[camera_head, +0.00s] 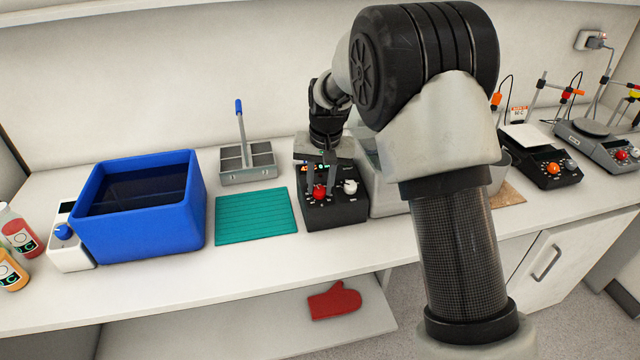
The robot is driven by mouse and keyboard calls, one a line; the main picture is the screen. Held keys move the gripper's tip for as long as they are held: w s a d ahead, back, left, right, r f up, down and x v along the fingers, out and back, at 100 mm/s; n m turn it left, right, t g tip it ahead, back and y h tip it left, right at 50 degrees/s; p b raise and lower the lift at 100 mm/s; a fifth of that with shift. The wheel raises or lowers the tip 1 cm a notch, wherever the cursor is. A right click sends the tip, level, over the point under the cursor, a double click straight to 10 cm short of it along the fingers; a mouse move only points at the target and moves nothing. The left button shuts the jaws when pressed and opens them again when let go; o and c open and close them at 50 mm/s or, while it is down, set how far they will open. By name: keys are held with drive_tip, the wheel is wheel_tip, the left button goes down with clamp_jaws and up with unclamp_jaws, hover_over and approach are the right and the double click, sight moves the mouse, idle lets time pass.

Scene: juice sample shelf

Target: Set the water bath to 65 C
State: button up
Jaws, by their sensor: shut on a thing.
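The water bath appears to be the pale grey basin (385,200), mostly hidden behind my arm. A black control box (340,212) stands at its left side, with a red knob (320,193) and a white knob (350,187) on its front. A lit display shows in part on the box; its digits are too small and covered to read. My gripper (322,185) points down at the box, its fingers closed around the red knob. The white knob is free, to the right of the fingers.
Left of the box lie a teal mat (255,217), a grey rack (248,165) and a blue tub (140,225) of dark liquid. Bottles (18,230) stand far left. Black and grey stirrer-like devices (545,165) stand right. A red mitt (335,301) lies on the lower shelf.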

idle(0.4)
drive_tip(key=o, duration=1.1)
drive_tip(key=shift+c, duration=0.2)
drive_tip(key=shift+r, duration=0.1)
wheel_tip(320, 180, up, 17)
drive_tip(key=s+d, duration=0.1)
drive_tip(key=s, duration=0.2)
drive_tip(key=shift+d+p, duration=0.2)
drive_tip(key=shift+p, duration=0.1)
drive_tip(key=s+d+r+t+p, duration=0.1)
drive_tip(key=s+d+r, duration=0.4)
drive_tip(key=s, duration=0.5)
drive_tip(key=s+d+r+t+p, duration=0.2)
drive_tip(key=s+d+r, duration=0.2)
drive_tip(key=s+d, duration=0.45)
drive_tip(key=s+d+f, duration=0.1)
drive_tip(key=s+f, duration=0.3)
drive_tip(key=s, duration=0.7)
drive_tip(key=shift+d+t+h+p, duration=0.4)
